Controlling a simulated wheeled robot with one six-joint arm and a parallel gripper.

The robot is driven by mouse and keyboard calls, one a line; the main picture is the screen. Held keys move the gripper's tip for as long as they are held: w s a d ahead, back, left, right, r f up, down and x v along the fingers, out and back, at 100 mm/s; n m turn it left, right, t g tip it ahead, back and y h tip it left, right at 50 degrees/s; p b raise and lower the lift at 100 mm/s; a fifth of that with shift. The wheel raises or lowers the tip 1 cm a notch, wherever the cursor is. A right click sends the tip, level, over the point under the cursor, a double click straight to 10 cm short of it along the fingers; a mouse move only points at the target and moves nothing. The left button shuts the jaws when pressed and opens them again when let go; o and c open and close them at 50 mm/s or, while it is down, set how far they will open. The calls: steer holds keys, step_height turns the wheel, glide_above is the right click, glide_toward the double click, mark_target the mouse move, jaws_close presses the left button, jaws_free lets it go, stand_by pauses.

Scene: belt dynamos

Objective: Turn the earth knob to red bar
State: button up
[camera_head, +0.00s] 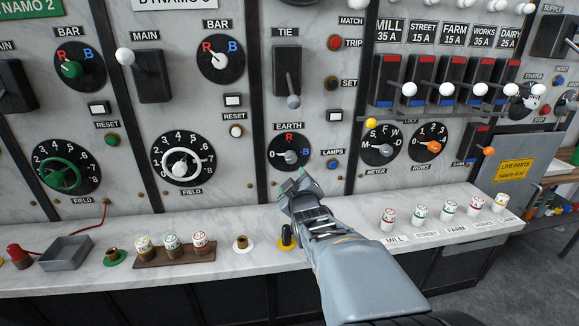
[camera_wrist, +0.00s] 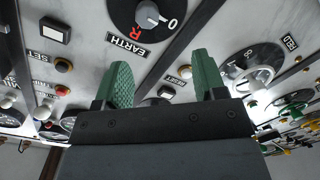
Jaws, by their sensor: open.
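My gripper (camera_head: 298,182) is just below the dial, apart from the knob. In the wrist view its green fingers (camera_wrist: 164,78) are spread wide with nothing between them.
The tie lever (camera_head: 293,101) hangs above the earth dial. The blue lamps button (camera_head: 333,165) is to its right and the field wheel (camera_head: 181,168) to its left. The marble ledge (camera_head: 225,262) below carries plugs, including a black-handled one (camera_head: 287,236) near my arm.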

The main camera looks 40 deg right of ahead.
mark_target(291, 159)
steer(key=shift+t+h, duration=0.3)
steer(key=x, duration=0.4)
steer(key=p+x, duration=0.1)
steer(key=x, duration=0.4)
steer(key=d+p+x, duration=0.1)
steer(key=x, duration=0.4)
steer(key=shift+s+r, duration=0.15)
steer(key=shift+r, duration=0.15)
steer(key=c, duration=0.9)
